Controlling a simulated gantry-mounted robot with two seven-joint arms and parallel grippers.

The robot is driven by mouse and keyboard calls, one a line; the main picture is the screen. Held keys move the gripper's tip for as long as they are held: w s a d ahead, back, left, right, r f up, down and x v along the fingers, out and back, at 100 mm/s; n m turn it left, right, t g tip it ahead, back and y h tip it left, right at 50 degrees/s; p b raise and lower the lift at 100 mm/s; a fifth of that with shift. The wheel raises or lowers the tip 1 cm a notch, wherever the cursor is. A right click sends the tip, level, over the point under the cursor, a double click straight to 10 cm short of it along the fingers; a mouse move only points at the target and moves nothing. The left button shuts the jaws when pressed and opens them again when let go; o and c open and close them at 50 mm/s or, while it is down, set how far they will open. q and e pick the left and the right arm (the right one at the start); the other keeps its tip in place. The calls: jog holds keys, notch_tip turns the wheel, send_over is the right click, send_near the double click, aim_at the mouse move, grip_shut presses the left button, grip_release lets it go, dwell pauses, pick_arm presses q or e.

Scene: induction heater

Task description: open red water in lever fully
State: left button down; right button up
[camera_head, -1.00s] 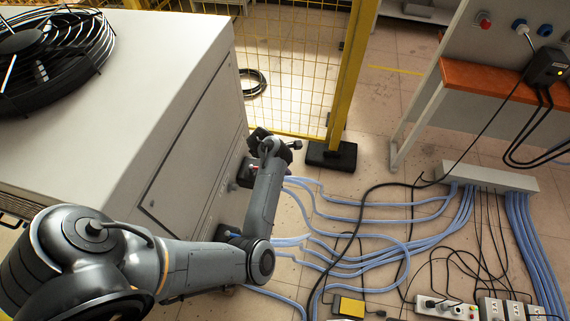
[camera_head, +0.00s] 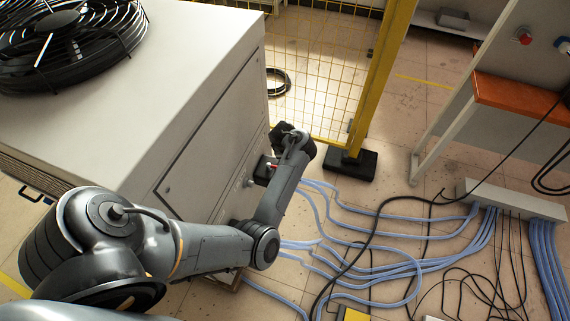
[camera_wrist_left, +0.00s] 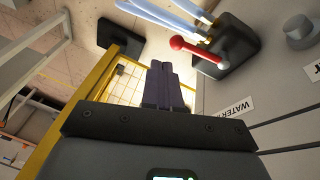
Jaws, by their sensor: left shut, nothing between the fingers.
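The red water lever (camera_wrist_left: 203,50) shows in the wrist view as a red rod with a round ball end. It sits on a dark valve block (camera_wrist_left: 232,48) on the side of the pale cabinet. My left gripper (camera_wrist_left: 164,70) has its dark fingers together and empty, just below and left of the ball end in that picture, with a visible gap. In the head view my left gripper (camera_head: 292,140) is at the cabinet's side, close to the valve block (camera_head: 262,171). The arm and gripper partly hide the lever there. My right gripper is not in view.
Blue hoses (camera_head: 360,255) run from the cabinet across the floor to a grey strip. A yellow fence post (camera_head: 380,85) with a black foot stands behind the gripper. A label reading "WATER" (camera_wrist_left: 236,107) is beside the valve. A fan (camera_head: 68,40) sits on the cabinet's top.

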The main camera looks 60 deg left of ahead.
pick_arm(q)
jog(key=a+m+y+b, duration=0.2)
jog(key=a+b, duration=0.1)
jog(key=a, duration=0.3)
notch_tip(320, 180, down, 10)
jog(key=b, duration=0.7)
jog(key=shift+d+r+b, duration=0.15)
jog(key=shift+r+b, duration=0.1)
jog(key=shift+b, duration=0.1)
